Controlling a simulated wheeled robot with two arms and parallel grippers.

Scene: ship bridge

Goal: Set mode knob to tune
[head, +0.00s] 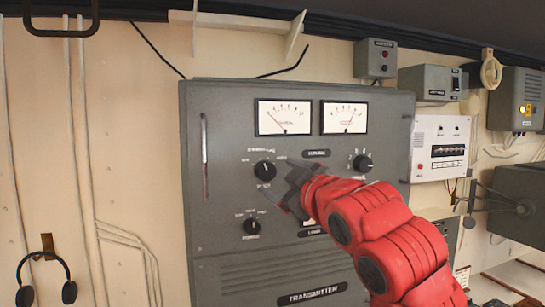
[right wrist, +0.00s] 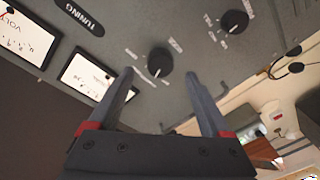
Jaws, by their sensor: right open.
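The grey transmitter panel (head: 230,130) carries several black knobs with small white labels too small to read, so I cannot tell which is the mode knob. An upper left knob (head: 265,170) and a lower left knob (head: 251,226) are in the head view. My right gripper (head: 287,188) is open just right of them. In the right wrist view, the upper left knob (right wrist: 159,62) lies ahead of and between the open fingers (right wrist: 160,88), apparently untouched. Its white pointer mark shows. The lower left knob (right wrist: 235,22) is further off. My left gripper is out of view.
Two meters (head: 284,117) sit above the knobs, and another knob (head: 362,163) is to the right. A vertical handle (head: 204,145) edges the panel at left. Headphones (head: 45,270) hang at lower left. A white box (head: 440,147) is mounted at right.

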